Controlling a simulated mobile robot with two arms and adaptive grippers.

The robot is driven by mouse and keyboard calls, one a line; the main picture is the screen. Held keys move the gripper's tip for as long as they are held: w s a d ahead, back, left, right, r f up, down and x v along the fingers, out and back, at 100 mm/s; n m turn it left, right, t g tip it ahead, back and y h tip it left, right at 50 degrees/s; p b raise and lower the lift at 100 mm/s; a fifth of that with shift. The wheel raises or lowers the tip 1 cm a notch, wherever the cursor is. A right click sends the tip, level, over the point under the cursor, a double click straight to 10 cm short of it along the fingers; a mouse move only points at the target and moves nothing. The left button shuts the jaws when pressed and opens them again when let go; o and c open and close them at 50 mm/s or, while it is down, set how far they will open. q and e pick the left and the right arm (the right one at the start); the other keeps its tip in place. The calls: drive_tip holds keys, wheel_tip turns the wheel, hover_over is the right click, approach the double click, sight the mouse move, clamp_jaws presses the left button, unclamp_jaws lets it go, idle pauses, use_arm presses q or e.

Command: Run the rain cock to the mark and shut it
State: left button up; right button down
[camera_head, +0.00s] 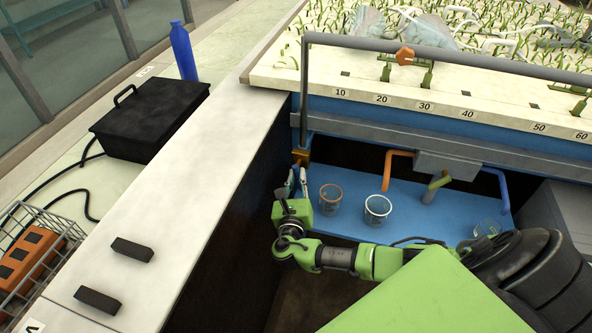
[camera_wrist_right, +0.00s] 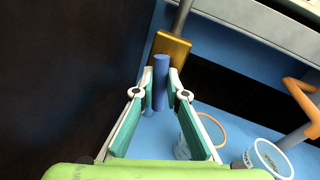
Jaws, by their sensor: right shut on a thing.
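The cock shows as a brass block (camera_wrist_right: 172,50) at the foot of a grey upright pipe, with a blue cylindrical handle (camera_wrist_right: 160,82). In the head view the brass block (camera_head: 301,156) sits at the left end of the blue shelf. My right gripper (camera_wrist_right: 161,88) is shut on the blue handle, one finger on each side. In the head view my right gripper (camera_head: 298,178) reaches up to the cock and hides most of the handle. A clear beaker with an orange rim (camera_head: 330,200) stands just right of the gripper. I cannot make out a mark or flowing water. My left gripper is not in view.
A white-rimmed beaker (camera_head: 377,210) and another glass (camera_head: 487,229) stand farther right on the blue shelf (camera_head: 408,224). Orange pipe (camera_head: 387,168) and a green-handled fitting (camera_head: 436,183) are behind. A dark side wall is close left of the gripper.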

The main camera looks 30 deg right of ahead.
drive_tip(key=n+p, duration=0.2)
drive_tip(key=p, duration=0.1)
drive_tip(key=r+n+g+p, duration=0.1)
drive_tip(key=n+p, duration=0.1)
drive_tip(key=p, duration=0.1)
drive_tip(key=n+p, duration=0.2)
drive_tip(key=p, duration=0.1)
drive_tip(key=shift+s+d+r+g, duration=0.2)
drive_tip(key=shift+s+g, duration=0.1)
drive_tip(key=shift+s, duration=0.1)
drive_tip(key=shift+d+n+g+p, duration=0.1)
drive_tip(key=shift+n+g+p, duration=0.2)
drive_tip(key=shift+n+p, duration=1.35)
drive_tip(key=shift+f, duration=0.1)
drive_tip(key=c, duration=2)
unclamp_jaws()
drive_tip(key=shift+s, duration=0.1)
drive_tip(key=v, duration=1.2)
